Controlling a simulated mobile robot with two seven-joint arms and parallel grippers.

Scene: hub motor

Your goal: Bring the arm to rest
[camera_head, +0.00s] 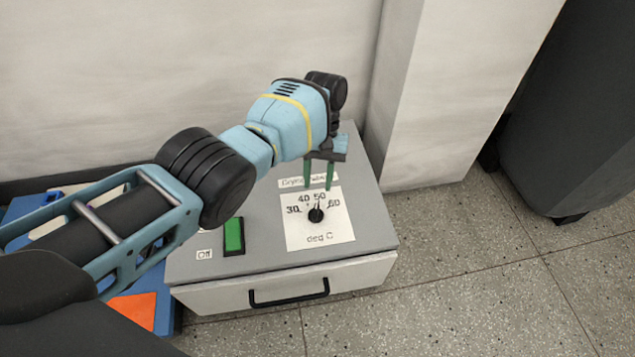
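My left arm (288,120) reaches in from the left over a grey box-shaped device. My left gripper (319,186) points down with its two green fingers apart and nothing between them. It is above and behind the black knob (316,215) of the temperature dial, and its fingers overlap the printed label in the picture. I cannot tell whether the fingertips touch the panel. The knob sits on a white scale plate (335,237) marked 30 to 60 "deg C". My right gripper is not in view.
The device (375,228) has a green switch (234,236) and a front drawer with a black handle (289,293). A blue object with an orange patch (133,311) lies at left, partly hidden by my arm. A dark cabinet (580,120) stands at right. Floor at lower right is clear.

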